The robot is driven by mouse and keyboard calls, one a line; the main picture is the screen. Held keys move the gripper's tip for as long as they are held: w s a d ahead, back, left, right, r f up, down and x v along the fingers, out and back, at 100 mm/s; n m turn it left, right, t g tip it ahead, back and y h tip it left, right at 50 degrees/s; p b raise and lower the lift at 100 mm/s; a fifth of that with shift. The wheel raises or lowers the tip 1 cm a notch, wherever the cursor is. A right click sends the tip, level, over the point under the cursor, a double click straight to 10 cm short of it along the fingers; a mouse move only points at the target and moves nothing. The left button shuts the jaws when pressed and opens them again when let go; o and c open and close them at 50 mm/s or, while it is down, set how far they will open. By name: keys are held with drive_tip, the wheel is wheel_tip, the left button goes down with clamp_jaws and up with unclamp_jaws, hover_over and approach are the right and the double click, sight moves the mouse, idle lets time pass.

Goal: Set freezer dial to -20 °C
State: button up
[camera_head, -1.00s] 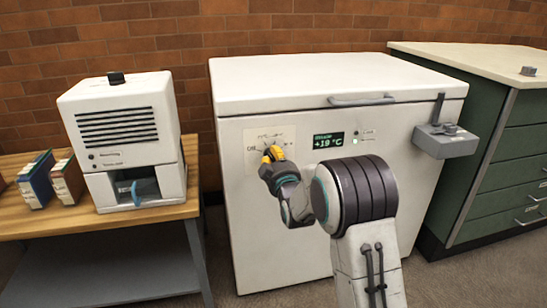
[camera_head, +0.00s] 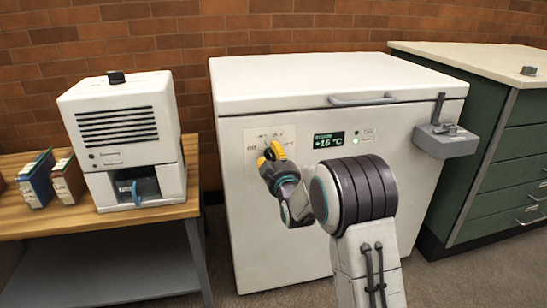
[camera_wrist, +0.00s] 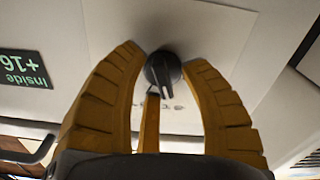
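The freezer (camera_head: 300,235) is a white chest with a lid. Its dial is a small dark knob (camera_wrist: 161,68) on a pale front panel (camera_head: 287,133). My gripper (camera_head: 272,153) is at that panel and hides the dial in the head view. In the wrist view its yellow fingers (camera_wrist: 163,78) are spread around the knob, with tips very close to its sides; I cannot tell if they touch. A narrow pointer on the knob faces down in that view. The setting is unreadable. The green display (camera_head: 329,140) reads about +16 °C.
A white benchtop machine (camera_head: 125,140) and binders (camera_head: 38,180) stand on a wooden table at left. A grey latch box (camera_head: 446,141) juts from the freezer's right side. A green cabinet (camera_head: 500,160) stands at right. The freezer handle (camera_head: 361,100) sticks out above.

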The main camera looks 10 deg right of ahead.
drive_tip(key=shift+o, duration=0.2)
drive_tip(key=s, duration=1.2)
idle(0.4)
